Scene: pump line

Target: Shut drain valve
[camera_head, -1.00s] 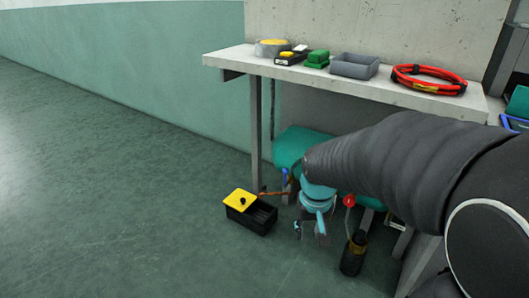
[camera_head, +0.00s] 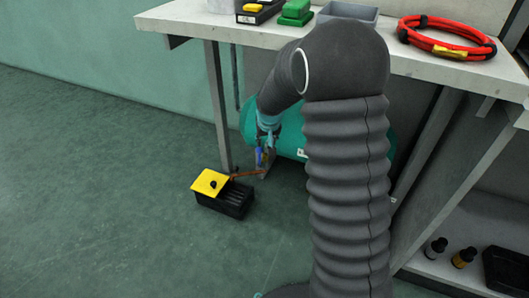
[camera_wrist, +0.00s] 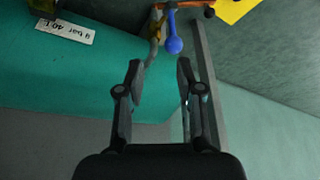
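The teal tank (camera_head: 289,143) lies under the bench; it fills the left of the wrist view (camera_wrist: 70,85), with a white "9 bar 40 L" label. What looks like the drain valve shows in the wrist view as a blue lever with a rounded end (camera_wrist: 174,45) beside a metal pipe. In the head view this blue piece (camera_head: 259,157) is small, at the tank's left end. My gripper (camera_wrist: 160,68) is open and empty, its fingertips short of the blue lever in the picture. In the head view my arm hides most of the gripper and part of the tank.
A black box with a yellow lid (camera_head: 211,182) stands on the floor below a copper-coloured pipe (camera_head: 246,174). The bench leg (camera_head: 218,110) is close left of the valve. The bench top (camera_head: 185,17) is above. Floor at left is clear.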

